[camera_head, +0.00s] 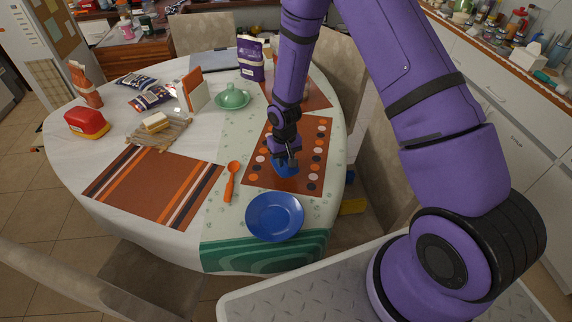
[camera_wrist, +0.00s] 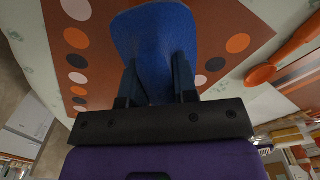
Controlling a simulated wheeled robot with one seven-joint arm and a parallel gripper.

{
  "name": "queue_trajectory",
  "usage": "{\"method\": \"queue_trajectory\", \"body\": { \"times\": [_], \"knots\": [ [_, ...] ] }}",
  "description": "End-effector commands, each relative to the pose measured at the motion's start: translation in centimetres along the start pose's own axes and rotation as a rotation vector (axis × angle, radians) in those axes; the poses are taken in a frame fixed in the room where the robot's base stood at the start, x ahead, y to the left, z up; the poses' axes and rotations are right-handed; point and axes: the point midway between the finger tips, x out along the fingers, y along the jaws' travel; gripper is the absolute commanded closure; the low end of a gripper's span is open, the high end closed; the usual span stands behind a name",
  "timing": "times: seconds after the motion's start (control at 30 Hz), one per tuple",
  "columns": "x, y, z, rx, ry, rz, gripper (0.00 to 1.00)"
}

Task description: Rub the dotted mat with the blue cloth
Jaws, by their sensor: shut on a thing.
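The dotted mat (camera_head: 310,153) is brown with rows of orange, white and dark dots and lies on the right part of the table. It fills much of the wrist view (camera_wrist: 115,85). My gripper (camera_head: 287,162) is over the middle of the mat. In the wrist view its two fingers (camera_wrist: 158,85) are shut on the blue cloth (camera_wrist: 155,35), which spreads out beyond them over the mat. In the head view the cloth (camera_head: 284,171) is a small blue patch, partly hidden by my gripper. I cannot tell how firmly it touches the mat.
An orange spoon (camera_head: 231,182) lies left of the mat, and a blue plate (camera_head: 275,217) sits just in front. A striped mat (camera_head: 150,187) lies left, free of objects.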

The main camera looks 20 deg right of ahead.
Motion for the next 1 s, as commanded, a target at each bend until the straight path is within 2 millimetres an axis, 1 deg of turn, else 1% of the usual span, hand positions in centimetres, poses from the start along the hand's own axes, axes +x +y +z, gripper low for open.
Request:
{"method": "queue_trajectory", "body": {
  "times": [0.03,0.3,0.43,0.57,1.0],
  "knots": [
    [-0.5,-0.1,-0.1,0.000,0.002,0.000,1.00],
    [-3.0,-0.4,-0.6,-0.001,0.003,-0.001,1.00],
    [-3.9,-0.5,-0.7,-0.001,0.001,-0.001,1.00],
    [-4.2,-0.5,-0.7,-0.001,0.001,-0.001,1.00],
    [-4.2,-0.5,-0.7,-0.002,0.000,0.000,1.00]
  ]
}}
